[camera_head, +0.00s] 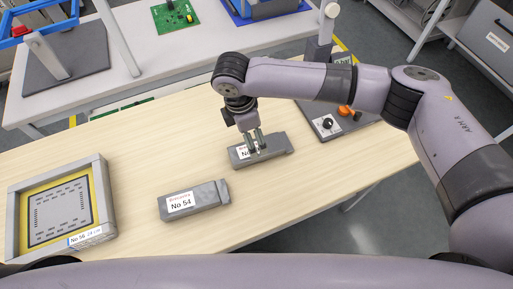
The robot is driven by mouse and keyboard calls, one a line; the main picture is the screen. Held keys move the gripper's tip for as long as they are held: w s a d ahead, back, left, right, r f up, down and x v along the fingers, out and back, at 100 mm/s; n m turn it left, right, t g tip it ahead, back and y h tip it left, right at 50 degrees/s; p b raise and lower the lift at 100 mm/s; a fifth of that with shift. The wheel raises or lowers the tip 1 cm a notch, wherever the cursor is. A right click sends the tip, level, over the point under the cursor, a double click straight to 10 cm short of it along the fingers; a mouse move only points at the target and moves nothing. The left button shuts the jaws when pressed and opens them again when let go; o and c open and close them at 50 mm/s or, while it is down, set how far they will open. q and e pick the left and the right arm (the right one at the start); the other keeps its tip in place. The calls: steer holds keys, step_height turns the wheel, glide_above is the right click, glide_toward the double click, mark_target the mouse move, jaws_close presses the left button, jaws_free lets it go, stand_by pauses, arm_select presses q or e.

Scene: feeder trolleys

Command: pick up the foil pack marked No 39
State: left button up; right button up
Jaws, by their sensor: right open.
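A grey pack (274,147) with a white label lies on the wooden table. Its label starts with "No", and the number is hidden behind my right gripper. My right gripper (257,149) is open, pointing down, with its fingers right at this pack; I cannot tell whether they touch it. A second grey pack (208,194) lies nearer on the table, and its label reads No 54. No label reading No 39 can be made out. My left gripper is not in view.
A grey-framed tray (14,224) marked No 56 stands at the table's left. A grey device (315,112) with a black knob and an orange part stands behind my right forearm. A white bench (130,62) is behind. The wooden table (140,145) is clear left of the packs.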

mark_target(257, 147)
steer(key=f, duration=0.3)
steer(key=shift+w+d+f, duration=0.1)
steer(key=shift+d, duration=0.15)
steer(key=f, duration=0.3)
steer(key=shift+d+f+p, duration=0.3)
steer(key=shift+d+p, duration=0.05)
steer(key=shift+d, duration=0.05)
steer(key=shift+w+f, duration=0.1)
steer(key=shift+f, duration=0.35)
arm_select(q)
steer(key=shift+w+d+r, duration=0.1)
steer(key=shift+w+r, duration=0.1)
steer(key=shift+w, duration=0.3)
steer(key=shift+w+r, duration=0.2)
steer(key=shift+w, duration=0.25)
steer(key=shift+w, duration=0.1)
arm_select(e)
steer(key=c, duration=1.4)
steer(key=shift+r, duration=0.1)
